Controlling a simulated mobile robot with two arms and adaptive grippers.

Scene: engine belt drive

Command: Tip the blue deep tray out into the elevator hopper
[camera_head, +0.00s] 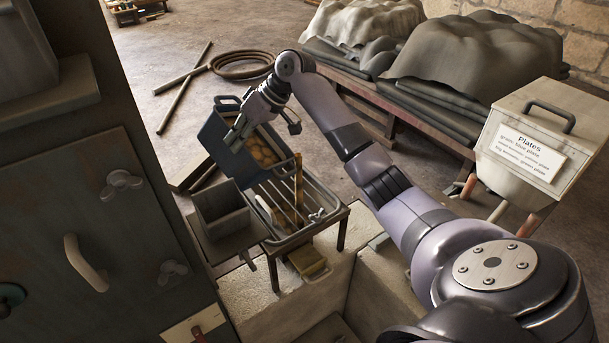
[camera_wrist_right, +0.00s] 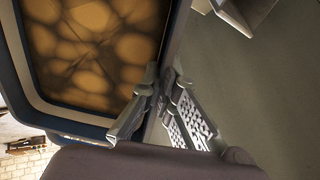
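The blue deep tray (camera_head: 217,151) is held up in the middle left of the head view, tilted, with rounded tan-brown pieces (camera_head: 263,151) inside. My right gripper (camera_head: 238,128) is at its upper edge. In the right wrist view, the gripper's fingers (camera_wrist_right: 162,110) close on either side of the tray's wall, and the brown contents (camera_wrist_right: 90,45) fill the view of the inside. A dark open-topped metal box (camera_head: 222,213), which may be the elevator hopper, stands below the tray, apart from it as far as I can tell. My left gripper is not in view.
A metal-framed rack (camera_head: 318,205) on legs stands beside the dark box, under the tray. A dark cabinet (camera_head: 90,210) fills the left. A beige box labelled "Plates" (camera_head: 540,130) is at right. Covered heaps lie on a low bench (camera_head: 395,105) behind. A coiled hose (camera_head: 242,66) lies on the floor.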

